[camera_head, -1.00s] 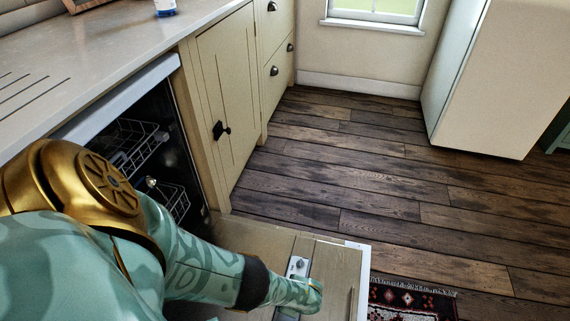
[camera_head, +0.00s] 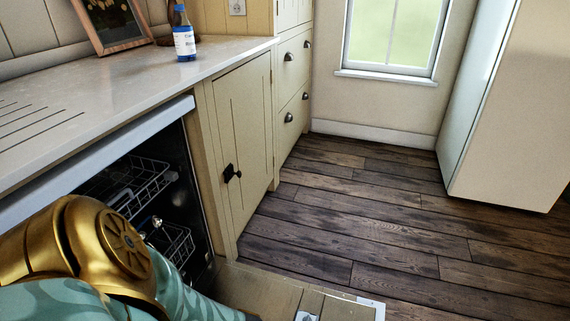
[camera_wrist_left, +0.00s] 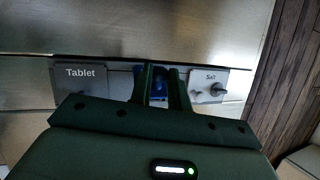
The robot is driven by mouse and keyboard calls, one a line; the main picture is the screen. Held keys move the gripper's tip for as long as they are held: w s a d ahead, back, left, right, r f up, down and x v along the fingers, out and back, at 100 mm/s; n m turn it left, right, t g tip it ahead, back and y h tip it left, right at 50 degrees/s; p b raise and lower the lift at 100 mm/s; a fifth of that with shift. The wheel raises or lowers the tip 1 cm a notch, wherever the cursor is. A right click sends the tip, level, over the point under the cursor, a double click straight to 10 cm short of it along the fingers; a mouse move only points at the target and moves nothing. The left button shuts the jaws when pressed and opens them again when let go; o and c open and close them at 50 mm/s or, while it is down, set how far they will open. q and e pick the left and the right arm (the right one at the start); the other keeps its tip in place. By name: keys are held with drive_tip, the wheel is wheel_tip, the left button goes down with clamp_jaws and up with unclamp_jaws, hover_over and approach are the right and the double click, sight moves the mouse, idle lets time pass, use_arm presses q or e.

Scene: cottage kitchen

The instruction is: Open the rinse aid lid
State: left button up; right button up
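The dishwasher's lowered door (camera_head: 262,288) lies at the bottom of the head view. Only a corner of its dispenser panel (camera_head: 307,316) shows there. In the left wrist view the panel carries a "Tablet" cover (camera_wrist_left: 84,88) at left and a "Salt" part (camera_wrist_left: 209,86) with a knob at right. A blue piece (camera_wrist_left: 158,88), seemingly the rinse aid lid, lies between them, mostly hidden by my fingers. My left gripper (camera_wrist_left: 159,72) is over it, fingers a little apart with the blue in the gap; contact is unclear. My right gripper is not in view.
A blue and white bottle (camera_head: 184,40) and a picture frame (camera_head: 110,22) stand on the counter (camera_head: 130,84). Racks (camera_head: 140,185) sit inside the dishwasher. A cabinet (camera_head: 243,140) adjoins it. The wooden floor (camera_head: 380,215) is clear up to a white fridge (camera_head: 500,110).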

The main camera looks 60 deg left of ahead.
use_arm(q)
drive_tip(key=shift+a, duration=0.1)
clamp_jaws()
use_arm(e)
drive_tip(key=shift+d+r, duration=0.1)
